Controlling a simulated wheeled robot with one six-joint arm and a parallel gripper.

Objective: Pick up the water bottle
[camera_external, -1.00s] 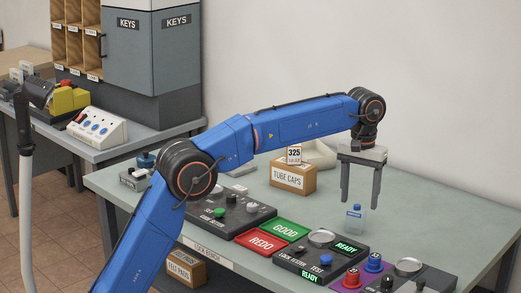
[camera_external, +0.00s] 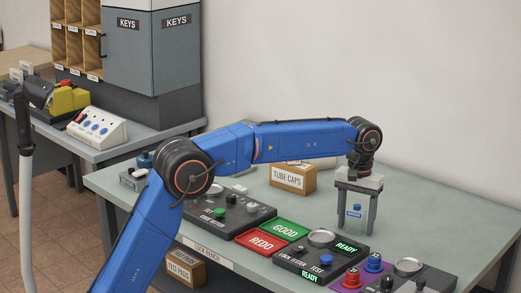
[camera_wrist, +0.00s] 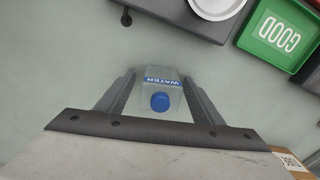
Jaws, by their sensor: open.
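The water bottle (camera_external: 354,219) is small and clear, with a blue cap and a blue label, and stands upright on the green bench. My gripper (camera_external: 356,228) is lowered over it, pointing down, with one finger on each side of the bottle. In the wrist view the bottle (camera_wrist: 160,90) sits between the two fingers, its blue cap towards the camera and its "WATER" label showing. My gripper (camera_wrist: 160,78) is open, with a gap visible between each finger and the bottle.
A lock tester panel (camera_external: 320,258) with a round dish is in front of the bottle. Green GOOD (camera_external: 286,229) and red REDO (camera_external: 262,243) trays lie left of it. A TUBE CAPS box (camera_external: 290,180) stands behind.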

